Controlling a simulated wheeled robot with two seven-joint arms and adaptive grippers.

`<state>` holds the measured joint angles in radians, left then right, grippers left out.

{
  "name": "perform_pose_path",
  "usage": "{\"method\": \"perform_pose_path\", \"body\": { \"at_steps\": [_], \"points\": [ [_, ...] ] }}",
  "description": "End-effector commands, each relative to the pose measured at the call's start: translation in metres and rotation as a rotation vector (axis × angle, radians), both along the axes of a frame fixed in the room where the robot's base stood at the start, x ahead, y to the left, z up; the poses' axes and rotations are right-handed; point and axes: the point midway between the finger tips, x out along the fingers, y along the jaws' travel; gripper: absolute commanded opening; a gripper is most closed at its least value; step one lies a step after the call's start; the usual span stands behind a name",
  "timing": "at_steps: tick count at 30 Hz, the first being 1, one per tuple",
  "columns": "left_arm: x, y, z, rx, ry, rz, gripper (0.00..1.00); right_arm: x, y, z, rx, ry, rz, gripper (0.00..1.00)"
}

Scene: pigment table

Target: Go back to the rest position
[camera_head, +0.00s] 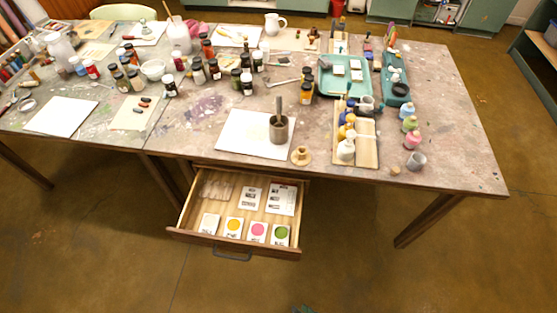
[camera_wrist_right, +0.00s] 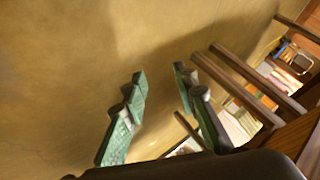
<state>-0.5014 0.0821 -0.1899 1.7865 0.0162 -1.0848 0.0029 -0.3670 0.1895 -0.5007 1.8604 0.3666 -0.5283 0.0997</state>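My right gripper (camera_wrist_right: 160,72) shows in the right wrist view with its two green fingers apart and nothing between them. Bare floor lies behind it. In the head view only a small greenish tip of my right gripper (camera_head: 303,309) shows at the bottom edge, in front of the table and below the open drawer (camera_head: 190,236). It is apart from both. My left gripper is in neither view.
The drawer stands pulled out from the table (camera_head: 440,120), with several cards inside. A mortar with a pestle (camera_head: 279,130) stands on a white sheet. Bottles, a green tray (camera_head: 345,92) and small jars crowd the top. The floor (camera_head: 350,260) in front is clear.

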Motion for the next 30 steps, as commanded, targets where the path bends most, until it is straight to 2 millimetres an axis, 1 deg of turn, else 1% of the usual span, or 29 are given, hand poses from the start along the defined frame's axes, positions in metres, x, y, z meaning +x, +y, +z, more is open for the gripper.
{"method": "perform_pose_path", "body": {
  "at_steps": [1, 2, 3, 5, 6, 10, 15, 17, 18, 20, 23, 26, 30],
  "points": [
    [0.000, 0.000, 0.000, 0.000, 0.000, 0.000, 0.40, -0.017, -0.027, -0.019, -0.076, 0.060, 0.003, 0.27],
    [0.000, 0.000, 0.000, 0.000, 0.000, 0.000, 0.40, -0.027, -0.043, -0.028, -0.122, 0.095, 0.007, 0.27],
    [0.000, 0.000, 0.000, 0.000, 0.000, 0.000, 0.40, -0.041, -0.064, -0.040, -0.178, 0.144, 0.012, 0.27],
    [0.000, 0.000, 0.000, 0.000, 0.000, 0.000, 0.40, -0.063, -0.092, -0.053, -0.250, 0.212, 0.018, 0.27],
    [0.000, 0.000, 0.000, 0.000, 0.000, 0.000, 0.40, -0.077, -0.108, -0.060, -0.292, 0.255, 0.021, 0.27],
    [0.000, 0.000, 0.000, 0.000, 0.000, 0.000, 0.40, -0.117, -0.154, -0.074, -0.399, 0.377, 0.026, 0.27],
    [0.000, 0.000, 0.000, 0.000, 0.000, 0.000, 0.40, -0.165, -0.199, -0.081, -0.500, 0.515, 0.028, 0.27],
    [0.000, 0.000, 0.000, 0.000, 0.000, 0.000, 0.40, -0.181, -0.213, -0.081, -0.531, 0.560, 0.028, 0.27],
    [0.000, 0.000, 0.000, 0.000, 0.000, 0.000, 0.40, -0.192, -0.222, -0.081, -0.550, 0.593, 0.027, 0.27],
    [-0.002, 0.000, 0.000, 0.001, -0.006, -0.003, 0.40, -0.192, -0.220, -0.081, -0.550, 0.579, 0.031, 0.27],
    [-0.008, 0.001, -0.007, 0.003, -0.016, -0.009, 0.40, -0.197, -0.222, -0.088, -0.553, 0.566, 0.033, 0.27],
    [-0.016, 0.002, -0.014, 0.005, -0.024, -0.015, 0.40, -0.205, -0.223, -0.095, -0.556, 0.557, 0.036, 0.27],
    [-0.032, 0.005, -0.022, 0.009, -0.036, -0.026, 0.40, -0.221, -0.226, -0.103, -0.562, 0.542, 0.042, 0.27]
  ]
}}
